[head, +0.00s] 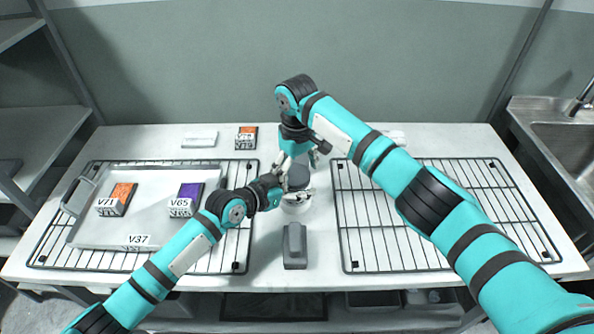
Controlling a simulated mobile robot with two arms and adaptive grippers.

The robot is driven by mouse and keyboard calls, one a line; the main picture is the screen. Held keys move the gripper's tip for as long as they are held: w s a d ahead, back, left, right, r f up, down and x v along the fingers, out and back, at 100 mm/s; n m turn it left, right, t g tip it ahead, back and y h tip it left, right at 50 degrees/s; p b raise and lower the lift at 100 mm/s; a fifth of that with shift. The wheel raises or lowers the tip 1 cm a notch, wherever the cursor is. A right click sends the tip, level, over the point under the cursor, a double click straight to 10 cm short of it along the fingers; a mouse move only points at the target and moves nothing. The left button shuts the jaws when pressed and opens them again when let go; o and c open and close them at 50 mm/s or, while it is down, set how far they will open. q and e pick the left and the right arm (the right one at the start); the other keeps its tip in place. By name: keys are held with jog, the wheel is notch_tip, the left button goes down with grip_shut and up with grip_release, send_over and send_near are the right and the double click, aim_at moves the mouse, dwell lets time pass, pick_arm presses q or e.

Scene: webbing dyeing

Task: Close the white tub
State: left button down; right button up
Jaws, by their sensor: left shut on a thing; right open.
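The white tub (296,207) stands on the table between the two racks, partly hidden by my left gripper. A round grey top, looking like a lid (299,174), shows above it; whether it is fully seated is hard to tell. My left gripper (297,183) comes in low from the left, with its fingers around the tub's upper part, shut on it. My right gripper (314,157) is open, pointing down just above and behind the grey top. Its fingertips are partly hidden, and I cannot tell if they touch the lid.
A grey block (294,246) lies in front of the tub. A metal tray (146,218) with boxes labelled V71 (118,199) and V65 (187,199) sits on the left rack. The right rack (382,246) looks empty. An orange-and-dark box (246,138) lies behind; a sink (553,125) stands right.

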jog(key=shift+a+r, duration=0.15)
jog(key=shift+r, duration=2.15)
jog(key=n, duration=0.2)
jog(key=r+n, duration=0.1)
jog(key=n, duration=0.1)
jog(key=shift+w, duration=0.1)
jog(key=n, duration=0.2)
jog(key=r+n, duration=0.1)
jog(key=n, duration=0.1)
jog(key=shift+a+n, duration=0.1)
jog(key=shift+n, duration=0.2)
jog(key=n, duration=0.2)
jog(key=r+n, duration=0.1)
jog(key=n, duration=0.3)
jog(key=shift+w+r, duration=0.15)
jog(key=shift+r, duration=0.2)
jog(key=shift+f, duration=0.15)
jog(key=shift+f, duration=3.9)
